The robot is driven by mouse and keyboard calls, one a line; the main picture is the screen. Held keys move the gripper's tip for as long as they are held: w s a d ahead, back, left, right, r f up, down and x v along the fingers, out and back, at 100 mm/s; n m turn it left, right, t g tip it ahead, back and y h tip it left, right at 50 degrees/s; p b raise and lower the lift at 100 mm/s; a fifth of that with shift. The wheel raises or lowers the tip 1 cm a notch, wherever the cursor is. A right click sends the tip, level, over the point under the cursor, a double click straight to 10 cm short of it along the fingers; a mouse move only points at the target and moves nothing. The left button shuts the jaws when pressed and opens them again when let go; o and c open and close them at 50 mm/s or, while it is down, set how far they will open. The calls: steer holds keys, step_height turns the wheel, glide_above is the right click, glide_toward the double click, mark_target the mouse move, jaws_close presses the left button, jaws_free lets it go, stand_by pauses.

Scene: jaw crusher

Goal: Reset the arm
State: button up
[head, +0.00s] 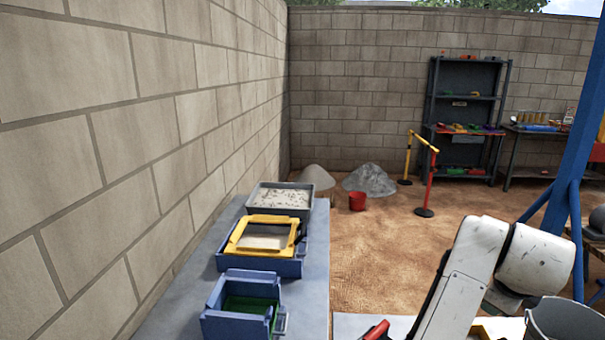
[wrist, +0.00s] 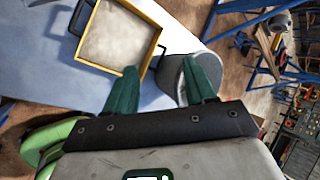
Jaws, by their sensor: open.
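My arm (head: 490,270) shows at the lower right of the head view as white, scuffed links, bent over a pale surface. My gripper is out of sight in that view. In the wrist view my gripper (wrist: 158,72) has two green fingers set wide apart with nothing held between them. Beyond the left finger is a yellow-framed tray (wrist: 159,36) with a pale grey inside. A grey cylindrical container (wrist: 171,76) lies behind and beside the right finger; I cannot tell whether they touch.
A grey bench (head: 180,315) along the left wall holds a blue bin (head: 240,325), a yellow frame (head: 245,222) on a blue tray and a grey tray (head: 310,207) of gravel. A grey bucket (head: 565,318) and blue post (head: 570,150) stand near my arm. Open dirt lies beyond.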

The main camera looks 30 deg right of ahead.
steer(key=w+a+f+n+t+y, duration=0.15)
steer(key=a+f+n, duration=0.4)
steer(key=n, duration=0.55)
steer(key=w+a+f+n+t, duration=0.15)
steer(key=a+f+n, duration=0.25)
steer(key=a+n, duration=0.45)
steer(key=s+a+f+n+g+y, duration=0.1)
steer(key=s+a+f+n+y, duration=0.25)
steer(key=a+f+n, duration=0.35)
steer(key=s+a+f+n+g+y, duration=0.15)
steer(key=s+a+f+n, duration=0.25)
steer(key=a+n, duration=0.45)
steer(key=s+f+g+b, duration=0.1)
steer(key=s+f+b, duration=0.3)
steer(key=f, duration=0.4)
steer(key=s+d+f+m+g+b, duration=0.1)
steer(key=s+f+g+b, duration=0.1)
steer(key=s+f+b, duration=0.3)
step_height(320, 180, down, 3)
steer(key=shift+s+d+r+b, duration=0.15)
steer(key=shift+d+b, duration=0.1)
steer(key=shift+b, duration=0.2)
